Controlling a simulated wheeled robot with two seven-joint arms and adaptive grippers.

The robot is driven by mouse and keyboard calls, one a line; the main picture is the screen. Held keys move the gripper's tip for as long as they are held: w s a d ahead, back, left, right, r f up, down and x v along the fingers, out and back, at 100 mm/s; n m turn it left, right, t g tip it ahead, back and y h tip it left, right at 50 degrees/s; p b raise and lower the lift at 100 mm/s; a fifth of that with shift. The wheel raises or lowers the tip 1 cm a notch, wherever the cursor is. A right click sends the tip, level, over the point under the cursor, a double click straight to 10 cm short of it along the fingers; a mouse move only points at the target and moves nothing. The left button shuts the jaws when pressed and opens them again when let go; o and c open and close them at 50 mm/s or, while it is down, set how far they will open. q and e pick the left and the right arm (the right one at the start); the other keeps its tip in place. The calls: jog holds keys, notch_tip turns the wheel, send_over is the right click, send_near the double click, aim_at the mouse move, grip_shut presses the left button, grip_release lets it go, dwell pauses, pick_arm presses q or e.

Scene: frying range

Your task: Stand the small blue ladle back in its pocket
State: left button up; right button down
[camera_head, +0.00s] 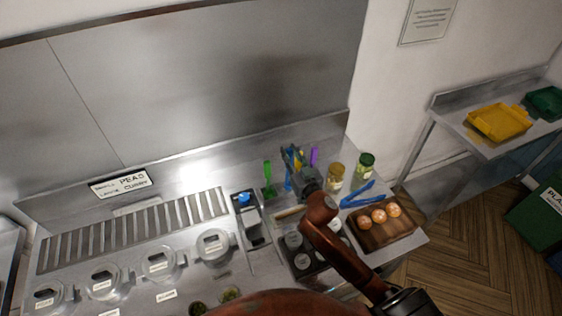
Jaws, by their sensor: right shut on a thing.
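My right gripper (294,158) reaches over the back of the counter among upright coloured utensils. It is shut, with a narrow blue piece (288,182) showing just beside and below it; this looks like part of the small blue ladle. The gripper hides most of the ladle, and I cannot make out its bowl or whether it touches a pocket. A green utensil (268,174) stands to the left, a purple handle (314,155) to the right, and a yellow one (300,157) shows behind the fingers. My left gripper is not in view.
Two jars, one amber (335,177) and one green-lidded (364,165), stand right of the gripper. Blue tongs (357,196) lie behind a wooden tray (372,241) of round orange-brown items. A metal holder with a blue item (244,198) is left. Lidded containers (160,261) line the front left.

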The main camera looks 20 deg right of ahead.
notch_tip(320, 180, down, 7)
jog(key=w+b, duration=0.1)
jog(key=w, duration=0.1)
jog(key=shift+w+a, duration=0.4)
jog(key=c, duration=1.8)
grip_release()
jog(key=shift+r, duration=0.1)
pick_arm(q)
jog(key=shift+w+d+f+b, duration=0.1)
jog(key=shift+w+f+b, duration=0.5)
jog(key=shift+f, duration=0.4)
pick_arm(e)
jog(key=shift+o, duration=0.2)
jog(key=s, duration=1.2)
jog(key=shift+a+r, duration=0.2)
jog(key=shift+a, duration=0.2)
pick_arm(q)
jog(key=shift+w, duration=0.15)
pick_arm(e)
jog(key=shift+f, duration=0.1)
